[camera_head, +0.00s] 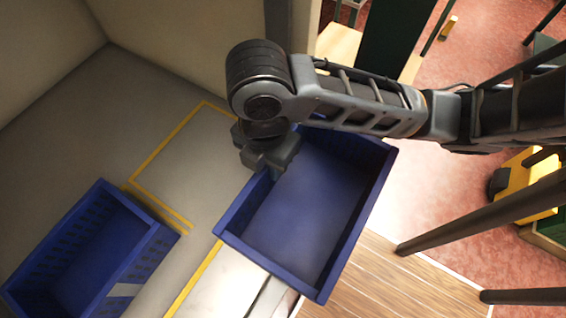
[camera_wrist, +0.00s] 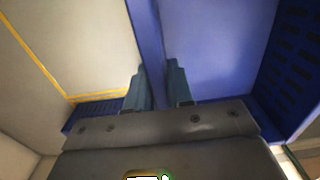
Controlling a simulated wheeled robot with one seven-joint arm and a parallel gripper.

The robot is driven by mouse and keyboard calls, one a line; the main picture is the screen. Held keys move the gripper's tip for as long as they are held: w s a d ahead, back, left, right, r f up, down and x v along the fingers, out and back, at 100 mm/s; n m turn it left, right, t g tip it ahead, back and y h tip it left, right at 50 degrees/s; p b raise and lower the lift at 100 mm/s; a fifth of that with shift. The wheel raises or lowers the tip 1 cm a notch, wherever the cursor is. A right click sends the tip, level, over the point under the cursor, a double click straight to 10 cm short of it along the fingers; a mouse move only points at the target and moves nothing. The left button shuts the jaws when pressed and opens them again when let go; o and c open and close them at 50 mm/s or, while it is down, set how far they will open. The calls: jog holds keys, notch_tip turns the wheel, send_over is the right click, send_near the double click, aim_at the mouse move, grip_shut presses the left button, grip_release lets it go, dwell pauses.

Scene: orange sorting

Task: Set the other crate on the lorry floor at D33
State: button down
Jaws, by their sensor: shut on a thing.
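My gripper (camera_head: 268,165) is shut on the left wall of an empty blue crate (camera_head: 268,262). It holds the crate beyond the edge of the grey lorry floor (camera_head: 80,110); the gap beneath is hard to judge. In the wrist view, the fingers (camera_wrist: 156,88) straddle the wall of the held crate (camera_wrist: 147,30). A second empty blue crate (camera_head: 150,236) stands on the lorry floor at the lower left. A yellow outline (camera_head: 158,153) marks the floor between the crates, partly hidden by the held crate. No D33 label is readable.
Cream lorry walls (camera_head: 45,35) bound the floor at the back and left. A wood-planked surface (camera_head: 385,285) lies below right of the held crate. Dark posts (camera_head: 470,215) and reddish ground (camera_head: 480,130) are at the right. The floor inside the yellow outline looks bare.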

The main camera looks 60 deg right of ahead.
jog(key=shift+w+f+p, duration=0.85)
jog(key=shift+w+f, duration=0.35)
jog(key=shift+w, duration=13.15)
jog(key=w+f+b, duration=0.4)
jog(key=f+b, duration=0.3)
jog(key=f, duration=0.1)
jog(key=shift+w+f+b, duration=0.2)
jog(key=shift+w+b, duration=0.1)
jog(key=c, duration=0.9)
grip_release()
